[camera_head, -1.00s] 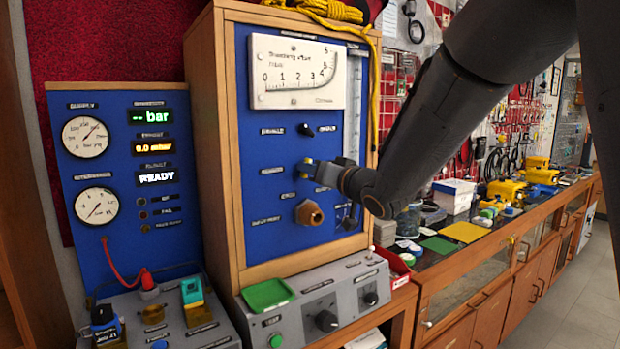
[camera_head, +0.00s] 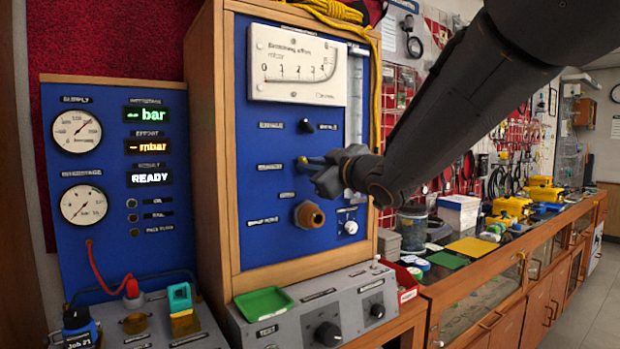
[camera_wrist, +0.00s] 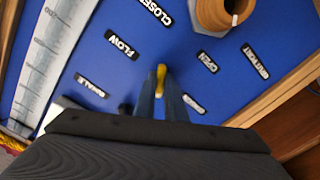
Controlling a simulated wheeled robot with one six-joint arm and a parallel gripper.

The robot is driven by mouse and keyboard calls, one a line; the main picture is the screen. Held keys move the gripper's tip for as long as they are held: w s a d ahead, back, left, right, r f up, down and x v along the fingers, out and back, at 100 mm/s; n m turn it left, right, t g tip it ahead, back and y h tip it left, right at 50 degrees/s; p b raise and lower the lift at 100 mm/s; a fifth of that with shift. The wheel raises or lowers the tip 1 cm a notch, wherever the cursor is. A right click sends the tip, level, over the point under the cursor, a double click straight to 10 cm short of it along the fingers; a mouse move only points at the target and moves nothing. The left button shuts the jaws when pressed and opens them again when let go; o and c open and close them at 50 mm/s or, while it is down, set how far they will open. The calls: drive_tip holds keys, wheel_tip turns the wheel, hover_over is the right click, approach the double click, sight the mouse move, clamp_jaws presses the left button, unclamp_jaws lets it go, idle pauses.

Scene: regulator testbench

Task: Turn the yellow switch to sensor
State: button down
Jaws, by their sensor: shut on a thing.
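The yellow switch (camera_head: 301,160) sits on the blue panel of the wooden cabinet, mostly covered by my gripper in the head view. It also shows in the wrist view as a small yellow tip (camera_wrist: 161,74) between the fingers. My gripper (camera_head: 311,164) reaches the panel from the right and is shut on the switch. In the wrist view its two fingers (camera_wrist: 160,92) lie close on either side of it. Small label plates surround it, among them FLOW (camera_wrist: 121,45) and OPEN (camera_wrist: 207,62). I cannot read which label the switch points to.
A bronze port (camera_head: 309,214) juts from the panel just below my gripper. A small black knob (camera_head: 306,126) sits above. A grey control box (camera_head: 325,305) with a green tray (camera_head: 263,303) stands below. The left display panel (camera_head: 152,180) reads READY.

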drive_tip(key=shift+n+b, duration=0.95)
drive_tip(key=shift+n, duration=0.25)
drive_tip(key=c, duration=1.8)
unclamp_jaws()
drive_tip(key=b+v, duration=0.1)
drive_tip(key=v, duration=0.6)
drive_tip(key=shift+s+d, duration=0.2)
drive_tip(key=shift+s, duration=0.15)
